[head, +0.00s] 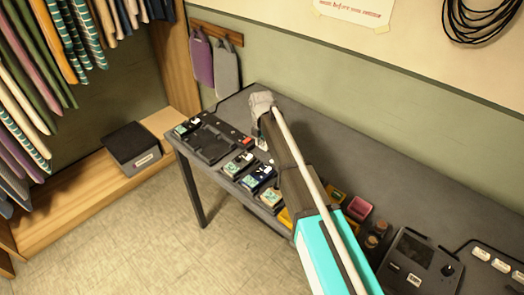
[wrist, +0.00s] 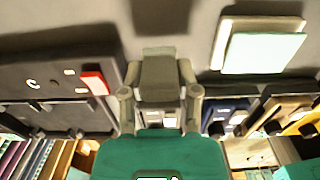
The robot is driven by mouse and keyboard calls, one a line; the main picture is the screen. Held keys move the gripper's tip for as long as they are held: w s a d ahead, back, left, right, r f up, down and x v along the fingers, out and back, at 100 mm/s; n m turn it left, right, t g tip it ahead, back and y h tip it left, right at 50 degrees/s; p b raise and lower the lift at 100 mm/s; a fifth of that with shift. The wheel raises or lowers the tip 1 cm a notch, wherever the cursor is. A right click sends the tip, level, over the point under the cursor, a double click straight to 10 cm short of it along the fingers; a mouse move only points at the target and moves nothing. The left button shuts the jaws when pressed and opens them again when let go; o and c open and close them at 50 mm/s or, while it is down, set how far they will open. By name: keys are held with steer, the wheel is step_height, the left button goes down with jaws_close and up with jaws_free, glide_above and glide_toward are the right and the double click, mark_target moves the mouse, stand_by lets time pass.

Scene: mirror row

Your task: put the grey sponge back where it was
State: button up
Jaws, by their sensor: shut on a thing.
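My gripper (head: 262,112) is over the back left part of the dark grey table (head: 300,118), at the far end of my arm. In the wrist view my gripper (wrist: 160,95) is shut on a plain grey block, which looks like the grey sponge (wrist: 160,68). A dark shadow lies on the tabletop beyond it, and the block appears to be held above the surface. In the head view the sponge cannot be told apart from the pale grey gripper end.
A black tray (head: 207,145) with a red tag is at the table's left end. Several small labelled boxes (head: 257,178) line the front edge. A pale mint block (wrist: 262,52) lies right of my gripper.

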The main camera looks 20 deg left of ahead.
mark_target(262, 139)
steer(key=shift+f+b, duration=0.65)
steer(key=shift+f, duration=0.3)
steer(key=shift+f, duration=0.15)
steer(key=o, duration=0.7)
steer(key=shift+o, duration=0.2)
steer(key=shift+r, duration=0.2)
step_height(262, 139, up, 12)
steer(key=p, duration=1.2)
steer(key=shift+d, duration=0.2)
